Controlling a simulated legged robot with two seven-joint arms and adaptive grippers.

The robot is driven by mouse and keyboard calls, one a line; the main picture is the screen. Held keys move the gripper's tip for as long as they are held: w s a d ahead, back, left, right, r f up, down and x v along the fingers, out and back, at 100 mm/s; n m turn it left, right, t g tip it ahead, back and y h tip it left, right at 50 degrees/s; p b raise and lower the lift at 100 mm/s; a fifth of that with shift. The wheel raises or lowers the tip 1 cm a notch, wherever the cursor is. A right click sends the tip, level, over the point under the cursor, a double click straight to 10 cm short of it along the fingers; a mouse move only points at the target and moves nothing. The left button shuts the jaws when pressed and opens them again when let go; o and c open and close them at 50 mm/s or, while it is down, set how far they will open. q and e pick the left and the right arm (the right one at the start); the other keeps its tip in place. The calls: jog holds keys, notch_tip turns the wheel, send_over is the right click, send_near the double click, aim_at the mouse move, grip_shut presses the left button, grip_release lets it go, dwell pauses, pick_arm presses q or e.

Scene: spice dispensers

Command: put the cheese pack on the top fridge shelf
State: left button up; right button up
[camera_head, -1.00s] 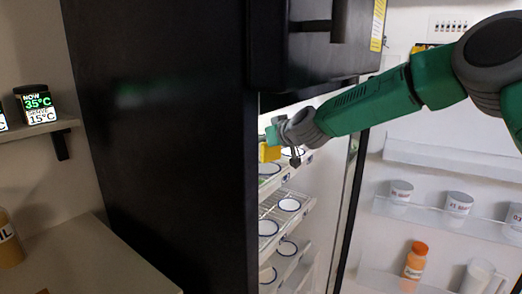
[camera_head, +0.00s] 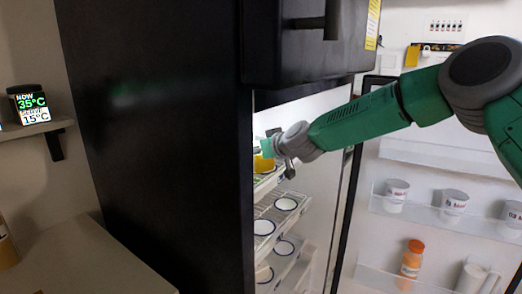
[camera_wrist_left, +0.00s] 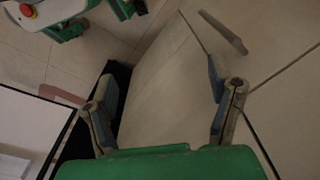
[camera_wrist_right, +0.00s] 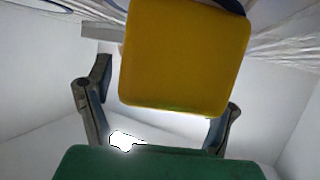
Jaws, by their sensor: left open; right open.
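The cheese pack looks like a yellow block (camera_wrist_right: 185,55) in the right wrist view, just beyond and between the spread fingers of my right gripper (camera_wrist_right: 160,88). In the head view a small yellow part of it (camera_head: 263,163) shows at the top wire shelf (camera_head: 268,182) inside the open fridge. My right gripper (camera_head: 275,150) is open around the pack's near end. I cannot tell whether the pack rests fully on the shelf or still touches a finger. My left gripper (camera_wrist_left: 165,95) is open and empty above the floor, seen only in the left wrist view.
The black fridge side (camera_head: 155,140) stands close at left of my right arm, with a black upper door (camera_head: 300,45) above it. White round dishes (camera_head: 286,204) sit on lower shelves. The open fridge door at right holds cups (camera_head: 396,192) and an orange bottle (camera_head: 411,260).

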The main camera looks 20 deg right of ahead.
jog(key=v, duration=1.2)
